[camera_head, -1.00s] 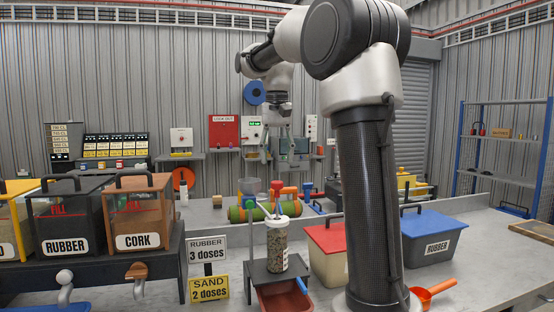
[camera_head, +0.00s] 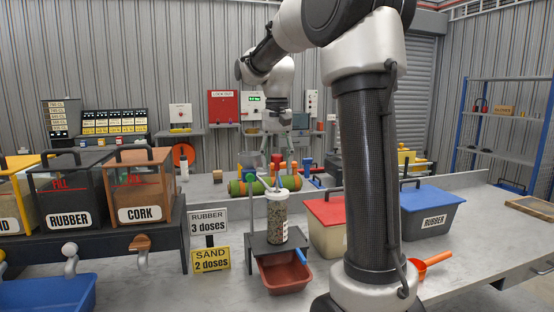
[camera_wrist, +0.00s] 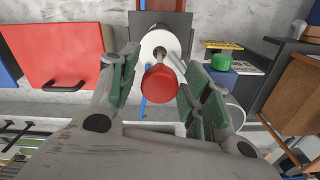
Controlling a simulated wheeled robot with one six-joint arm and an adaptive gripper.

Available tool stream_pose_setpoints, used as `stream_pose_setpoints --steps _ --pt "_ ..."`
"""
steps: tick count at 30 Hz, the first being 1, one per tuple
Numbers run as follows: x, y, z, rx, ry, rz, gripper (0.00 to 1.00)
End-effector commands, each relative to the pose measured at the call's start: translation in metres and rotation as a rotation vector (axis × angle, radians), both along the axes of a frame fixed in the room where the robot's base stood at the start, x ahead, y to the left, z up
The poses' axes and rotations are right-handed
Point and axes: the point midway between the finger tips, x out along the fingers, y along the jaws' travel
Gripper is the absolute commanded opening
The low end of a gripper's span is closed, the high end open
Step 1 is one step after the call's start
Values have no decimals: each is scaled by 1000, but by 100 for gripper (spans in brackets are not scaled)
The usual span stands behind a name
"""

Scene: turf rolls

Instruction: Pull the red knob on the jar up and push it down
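The jar (camera_head: 277,222) is clear with a speckled fill and a white lid (camera_head: 278,196). It stands upright on a small dark stand (camera_head: 262,248). Its red knob (camera_wrist: 161,86) rises above the lid and shows large in the wrist view; in the head view it is small and partly covered. My gripper (camera_wrist: 158,70) is open, with one green-padded finger on each side of the knob in the wrist view. Gaps show between the pads and the knob. I cannot tell whether the fingertips are level with the knob or just above it.
Sign cards (camera_head: 208,222) and hoppers (camera_head: 144,190) stand to the left, with a blue tray (camera_head: 45,296) in front. Red-lidded (camera_head: 326,211) and blue-lidded (camera_head: 433,200) boxes stand to the right. Green and orange rolls (camera_head: 250,186) lie behind.

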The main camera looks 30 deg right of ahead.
Motion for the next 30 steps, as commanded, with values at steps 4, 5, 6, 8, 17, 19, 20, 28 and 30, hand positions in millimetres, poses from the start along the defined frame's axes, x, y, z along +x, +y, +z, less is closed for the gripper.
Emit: stream_pose_setpoints --steps 4,5,6,8,17,19,20,28,30 --pt "0 0 0 0 0 0 16" --pt "0 0 0 0 0 0 11" --pt "0 0 0 0 0 0 3" --pt "0 0 0 0 0 0 0" --pt "-1 0 -32 0 4 0 0" --pt "0 0 -44 0 4 0 0" --pt "0 0 -47 0 2 0 0" --pt "0 0 -56 1 3 0 0" --pt "-1 0 -56 2 5 0 0"
